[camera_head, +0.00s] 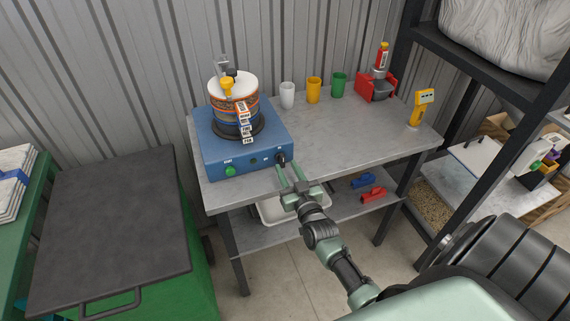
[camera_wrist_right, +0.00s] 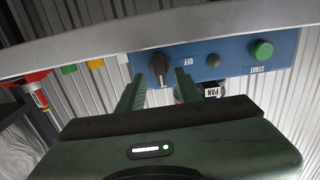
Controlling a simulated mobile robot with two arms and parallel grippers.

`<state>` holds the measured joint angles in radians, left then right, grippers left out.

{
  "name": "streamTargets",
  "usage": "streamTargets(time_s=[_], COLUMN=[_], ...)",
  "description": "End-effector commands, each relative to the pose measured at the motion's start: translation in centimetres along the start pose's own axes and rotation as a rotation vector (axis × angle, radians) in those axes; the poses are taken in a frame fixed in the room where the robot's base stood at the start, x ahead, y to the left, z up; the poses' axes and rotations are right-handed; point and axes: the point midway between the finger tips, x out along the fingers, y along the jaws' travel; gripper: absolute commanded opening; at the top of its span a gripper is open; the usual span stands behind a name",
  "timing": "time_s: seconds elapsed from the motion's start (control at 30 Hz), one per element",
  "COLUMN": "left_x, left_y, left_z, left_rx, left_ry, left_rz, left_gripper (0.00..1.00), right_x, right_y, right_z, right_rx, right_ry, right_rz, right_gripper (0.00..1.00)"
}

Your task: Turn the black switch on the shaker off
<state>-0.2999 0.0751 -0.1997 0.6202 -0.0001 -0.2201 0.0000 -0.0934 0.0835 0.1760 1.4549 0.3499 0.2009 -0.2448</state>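The shaker (camera_head: 213,150) is a blue box on the grey workbench, with a stack of sieves (camera_head: 237,104) on top. Its black switch (camera_head: 282,158) is on the front panel at the right end; it also shows in the right wrist view (camera_wrist_right: 159,65), with the label OFF (camera_wrist_right: 188,62) beside it. A green START button (camera_head: 231,171) is at the panel's other end. My right gripper (camera_head: 288,168) is open in front of the switch. In the wrist view its fingers stand either side of the switch, with a gap; contact cannot be told. My left gripper is out of view.
A lower shelf holds a white tray (camera_head: 272,211). A dark-lidded green bin (camera_head: 110,225) is at left, black racking (camera_head: 470,58) at right.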

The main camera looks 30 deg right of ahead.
Motion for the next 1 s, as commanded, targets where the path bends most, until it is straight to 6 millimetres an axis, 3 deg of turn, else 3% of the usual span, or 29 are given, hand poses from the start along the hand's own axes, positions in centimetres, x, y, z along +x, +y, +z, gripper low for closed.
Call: streamTargets(time_s=[0.2, 0.47, 0.5, 0.6, 0.63, 1.0], left_x=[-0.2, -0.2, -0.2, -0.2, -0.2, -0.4], left_y=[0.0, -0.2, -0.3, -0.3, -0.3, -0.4], left_z=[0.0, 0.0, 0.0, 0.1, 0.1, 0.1], left_rx=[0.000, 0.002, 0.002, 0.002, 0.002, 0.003], left_ry=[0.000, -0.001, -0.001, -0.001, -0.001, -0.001], left_rz=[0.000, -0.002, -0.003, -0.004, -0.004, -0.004], left_gripper=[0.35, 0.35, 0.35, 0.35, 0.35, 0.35], right_x=[2.1, 2.3, 2.2, 2.2, 2.2, 2.2], right_y=[0.0, 0.0, 0.0, 0.0, 0.0, -0.1], right_z=[0.1, 0.1, 0.1, 0.1, 0.1, 0.1], right_rx=[0.000, 0.000, 0.000, 0.000, 0.000, -0.031], right_ry=[-0.002, -0.002, -0.002, -0.002, -0.002, -0.002], right_rz=[-0.001, -0.001, -0.001, -0.001, -0.001, -0.001], right_gripper=[0.35, 0.35, 0.32, 0.04, 0.00, 0.00])
